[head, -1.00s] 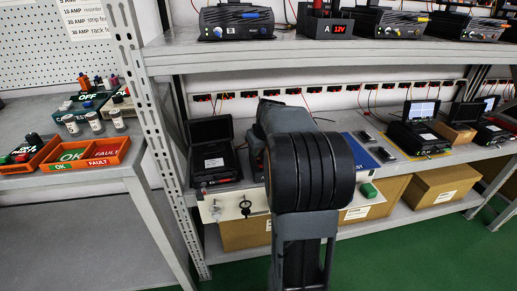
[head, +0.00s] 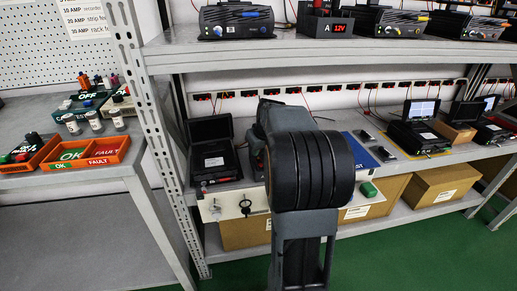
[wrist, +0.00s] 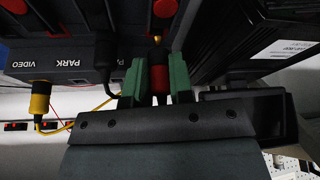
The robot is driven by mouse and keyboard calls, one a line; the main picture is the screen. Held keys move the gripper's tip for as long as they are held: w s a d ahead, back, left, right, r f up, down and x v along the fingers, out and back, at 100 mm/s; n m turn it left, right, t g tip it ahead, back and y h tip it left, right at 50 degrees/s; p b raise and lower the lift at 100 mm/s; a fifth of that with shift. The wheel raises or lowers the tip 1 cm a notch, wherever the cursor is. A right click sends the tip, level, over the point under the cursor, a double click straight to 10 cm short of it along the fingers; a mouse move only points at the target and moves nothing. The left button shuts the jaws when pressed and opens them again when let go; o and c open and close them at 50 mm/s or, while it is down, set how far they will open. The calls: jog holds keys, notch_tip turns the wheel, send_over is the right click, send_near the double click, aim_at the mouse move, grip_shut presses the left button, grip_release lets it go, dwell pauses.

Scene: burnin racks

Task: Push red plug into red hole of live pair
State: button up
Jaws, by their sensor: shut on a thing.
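In the wrist view, my gripper (wrist: 157,82) has two green fingers shut on the sides of a red plug (wrist: 158,78). The plug's gold tip (wrist: 157,39) points up the picture. A round red socket (wrist: 165,8) shows just above the tip at the top edge, on a dark unit labelled PARK (wrist: 75,63) and VIDEO. A gap shows between tip and socket in the picture; their true depth apart cannot be told. A black plug (wrist: 103,55) sits at the unit left of my gripper. In the head view my own arm hides the gripper and plug.
A yellow plug (wrist: 40,97) with a yellow cable hangs under VIDEO at the left. A dark finned unit (wrist: 260,40) stands close on the right. In the head view, the upper shelf (head: 300,55) carries several units, and an open black case (head: 212,150) stands below.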

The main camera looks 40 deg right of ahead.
jog(key=shift+f+b, duration=0.55)
jog(key=shift+f, duration=0.4)
dwell(1.1)
jog(key=shift+r, duration=0.25)
jog(key=shift+r+p, duration=1.25)
jog(key=shift+r, duration=0.05)
